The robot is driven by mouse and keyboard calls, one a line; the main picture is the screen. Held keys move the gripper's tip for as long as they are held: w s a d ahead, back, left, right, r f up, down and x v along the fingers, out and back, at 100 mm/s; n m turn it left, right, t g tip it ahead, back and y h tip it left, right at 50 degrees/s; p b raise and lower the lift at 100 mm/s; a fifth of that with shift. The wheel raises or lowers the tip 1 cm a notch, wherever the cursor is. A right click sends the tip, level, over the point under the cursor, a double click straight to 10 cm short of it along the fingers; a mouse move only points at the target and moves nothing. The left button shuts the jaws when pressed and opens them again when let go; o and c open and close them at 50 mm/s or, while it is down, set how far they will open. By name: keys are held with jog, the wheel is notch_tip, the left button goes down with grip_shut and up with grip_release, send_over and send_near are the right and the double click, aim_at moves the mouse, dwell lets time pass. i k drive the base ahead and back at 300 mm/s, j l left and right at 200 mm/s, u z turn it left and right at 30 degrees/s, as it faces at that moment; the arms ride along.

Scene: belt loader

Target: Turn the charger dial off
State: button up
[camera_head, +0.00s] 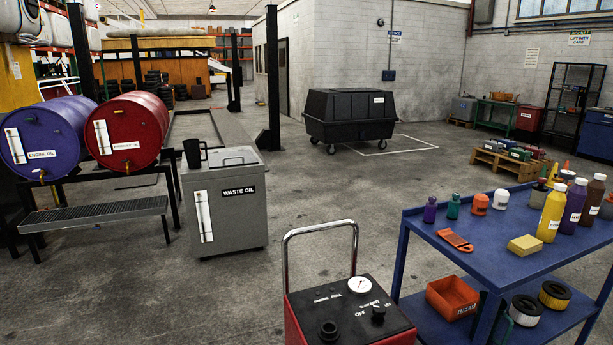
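The charger (345,300) is a red wheeled-looking unit with a black top panel and a chrome handle, at the bottom centre of the head view. A black dial (378,314) sits on the right of the panel, with small white markings around it. Its pointer setting is too small to tell. A round white gauge (359,286) is just behind the dial. A second black round knob or cap (328,330) is at the panel's front left. The charger's lower part is cut off by the frame. My gripper is not in view.
A blue two-tier cart (490,245) with bottles and small items stands close to the charger's right. A grey waste oil cabinet (224,205) is behind left, beside drums on a rack. Open concrete floor (330,190) lies behind the charger.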

aim_at(378, 309)
jog(key=l, duration=0.2)
jog(key=j+u, duration=0.15)
jog(key=i+l, duration=0.2)
jog(key=i, duration=0.25)
jog(key=i+l+z, duration=0.1)
jog(key=i, duration=0.3)
jog(key=l, duration=0.1)
